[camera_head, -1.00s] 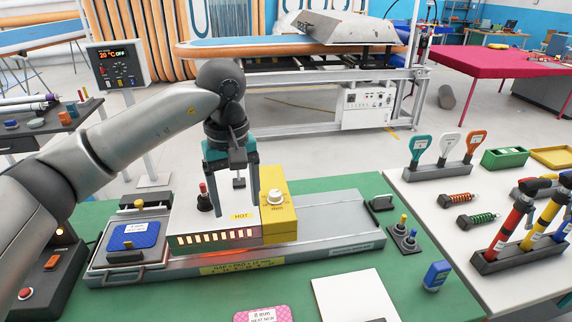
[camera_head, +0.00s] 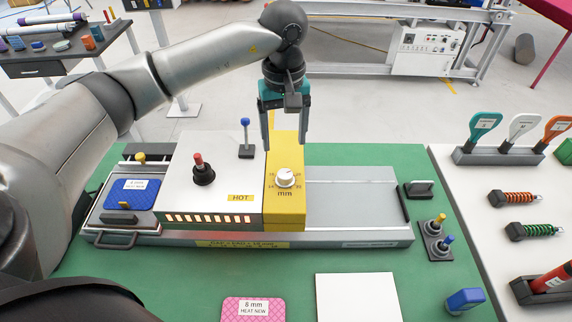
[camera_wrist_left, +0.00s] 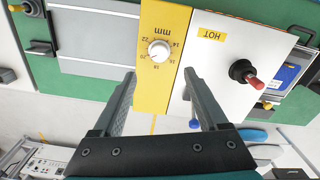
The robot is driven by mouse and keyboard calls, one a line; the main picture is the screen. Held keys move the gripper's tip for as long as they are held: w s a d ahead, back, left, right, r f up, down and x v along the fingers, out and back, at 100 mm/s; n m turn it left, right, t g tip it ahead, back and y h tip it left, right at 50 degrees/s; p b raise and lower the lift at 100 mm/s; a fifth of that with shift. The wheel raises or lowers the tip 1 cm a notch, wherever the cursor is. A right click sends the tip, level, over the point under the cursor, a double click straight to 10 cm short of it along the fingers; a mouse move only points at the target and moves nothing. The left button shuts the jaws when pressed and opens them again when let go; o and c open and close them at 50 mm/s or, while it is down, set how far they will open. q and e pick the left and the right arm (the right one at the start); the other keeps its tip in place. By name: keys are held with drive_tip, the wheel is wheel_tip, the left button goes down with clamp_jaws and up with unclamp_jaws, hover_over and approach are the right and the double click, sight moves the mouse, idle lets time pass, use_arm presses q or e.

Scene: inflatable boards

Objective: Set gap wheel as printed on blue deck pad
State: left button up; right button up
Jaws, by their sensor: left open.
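The gap wheel is a small white knob (camera_head: 285,179) on a yellow block marked "mm" (camera_head: 288,214), beside the white housing labelled HOT. In the left wrist view the wheel (camera_wrist_left: 159,51) sits in a ring of printed numbers, beyond my fingertips. My left gripper (camera_head: 286,143) is open and empty, pointing down above the back of the yellow block, behind the wheel and apart from it. Its two fingers also show in the left wrist view (camera_wrist_left: 157,82). The blue deck pad (camera_head: 131,194) lies in the tray at the left with a printed label too small to read surely. My right gripper is not seen.
A red-topped knob (camera_head: 203,170) and a blue-topped lever (camera_head: 246,138) stand up left of the gripper. A pink pad reading "8 mm HEAT NOW" (camera_head: 253,309) and a white sheet (camera_head: 357,298) lie in front. Grey rails (camera_head: 350,205) extend right.

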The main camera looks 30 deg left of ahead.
sight(285, 173)
use_arm(q)
wheel_tip(285, 173, down, 10)
drive_tip(key=shift+w+f+p, duration=0.1)
drive_tip(key=shift+f+p, duration=0.15)
drive_tip(key=shift+p, duration=0.25)
clamp_jaws()
idle(0.4)
